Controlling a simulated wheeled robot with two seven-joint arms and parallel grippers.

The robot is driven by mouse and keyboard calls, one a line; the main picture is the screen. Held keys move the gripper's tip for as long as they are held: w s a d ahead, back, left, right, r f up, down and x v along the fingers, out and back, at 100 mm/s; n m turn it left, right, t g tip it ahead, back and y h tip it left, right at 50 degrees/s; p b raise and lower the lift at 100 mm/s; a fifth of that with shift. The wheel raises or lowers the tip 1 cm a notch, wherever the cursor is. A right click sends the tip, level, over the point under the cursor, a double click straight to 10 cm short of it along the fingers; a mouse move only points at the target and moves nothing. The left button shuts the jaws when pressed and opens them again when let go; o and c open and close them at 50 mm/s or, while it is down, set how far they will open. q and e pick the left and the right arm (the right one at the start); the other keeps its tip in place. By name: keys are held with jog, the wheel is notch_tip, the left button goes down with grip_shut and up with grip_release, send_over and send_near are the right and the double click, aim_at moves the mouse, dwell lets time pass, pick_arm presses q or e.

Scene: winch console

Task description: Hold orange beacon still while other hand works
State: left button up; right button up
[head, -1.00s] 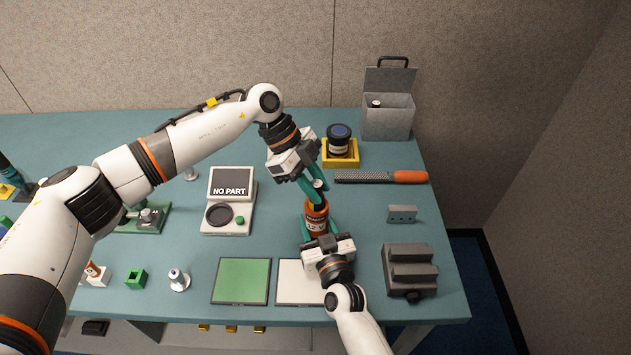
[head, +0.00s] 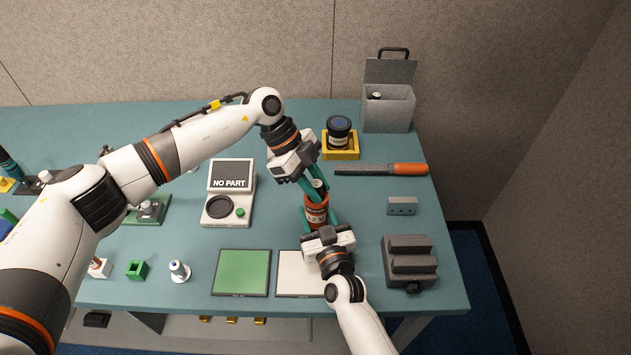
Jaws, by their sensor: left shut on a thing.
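The orange beacon (head: 316,212), a short cylinder with a pale "12 V" label, stands upright right of the table's middle. My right gripper (head: 320,222) comes from the front, its green fingers shut on the beacon's two sides. My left gripper (head: 316,185) reaches in from the left just above the beacon. Its green fingers are shut on a small part with a pale round top (head: 318,184). The fingers mostly hide this part and the beacon's top, so I cannot tell whether the two touch.
A green mat (head: 241,273) and a white mat (head: 297,286) lie in front. A "NO PART" device (head: 230,205) stands left. An orange-handled file (head: 385,169), a yellow holder with a dark jar (head: 339,140), a grey bin (head: 387,108) and a grey stepped block (head: 409,263) are around the right side.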

pick_arm(q)
jog(key=shift+f, duration=0.1)
jog(key=o, duration=1.1)
jog(key=shift+f, duration=0.1)
jog(key=v, duration=1.2)
pick_arm(e)
jog(key=o, duration=1.2)
